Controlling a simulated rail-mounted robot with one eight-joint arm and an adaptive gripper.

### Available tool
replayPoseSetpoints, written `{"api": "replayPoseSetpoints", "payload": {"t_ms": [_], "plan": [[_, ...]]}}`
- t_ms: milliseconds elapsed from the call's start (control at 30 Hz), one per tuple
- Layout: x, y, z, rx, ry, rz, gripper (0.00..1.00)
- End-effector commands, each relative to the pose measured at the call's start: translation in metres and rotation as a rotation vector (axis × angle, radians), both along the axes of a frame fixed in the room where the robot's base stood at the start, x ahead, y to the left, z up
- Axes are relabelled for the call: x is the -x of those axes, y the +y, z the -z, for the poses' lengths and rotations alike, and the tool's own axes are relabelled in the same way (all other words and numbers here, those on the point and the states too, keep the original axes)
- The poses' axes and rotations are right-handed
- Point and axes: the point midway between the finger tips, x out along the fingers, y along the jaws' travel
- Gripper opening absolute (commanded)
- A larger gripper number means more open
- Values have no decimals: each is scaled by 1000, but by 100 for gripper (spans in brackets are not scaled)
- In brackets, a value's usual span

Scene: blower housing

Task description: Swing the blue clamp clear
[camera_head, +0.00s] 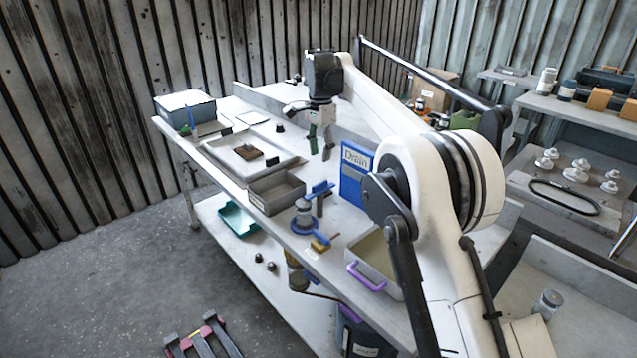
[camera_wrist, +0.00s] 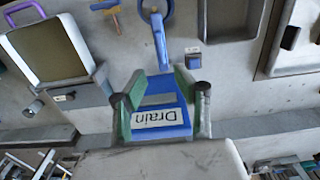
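The blue clamp (camera_head: 320,188) shows as a blue lever at the top of a grey housing (camera_head: 302,222) near the table's front edge. In the wrist view, a blue ring with a straight arm (camera_wrist: 160,45) lies at the top centre, and I take it for the same clamp. My gripper (camera_head: 320,146) is open and empty above the table, up and behind the clamp in the head view. In the wrist view its green-padded fingers (camera_wrist: 162,97) stand wide apart, with the clamp beyond them and apart from them. Whether the clamp is latched cannot be told.
A blue panel marked "Drain" (camera_head: 353,178) stands right of my gripper. A grey bin (camera_head: 277,204) is left of the clamp. A yellow-and-blue piece (camera_head: 322,243) and a purple-handled tray (camera_head: 362,277) are in front and right. A shallow tray (camera_head: 225,150) lies further left.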

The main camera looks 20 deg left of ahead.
Motion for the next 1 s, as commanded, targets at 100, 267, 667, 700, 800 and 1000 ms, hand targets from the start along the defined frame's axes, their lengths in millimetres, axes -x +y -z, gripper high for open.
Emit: {"api": "replayPoseSetpoints", "payload": {"t_ms": [100, 267, 667, 700, 800, 1000], "plan": [[0, 0, 23, 0, 0, 0, 29], [0, 0, 52, 0, 0, 0, 29], [0, 0, 106, 0, 0, -1, 29], [0, 0, 109, 0, 0, -1, 29], [0, 0, 112, 0, 0, -1, 29], [0, 0, 112, 0, 0, -1, 29]]}}
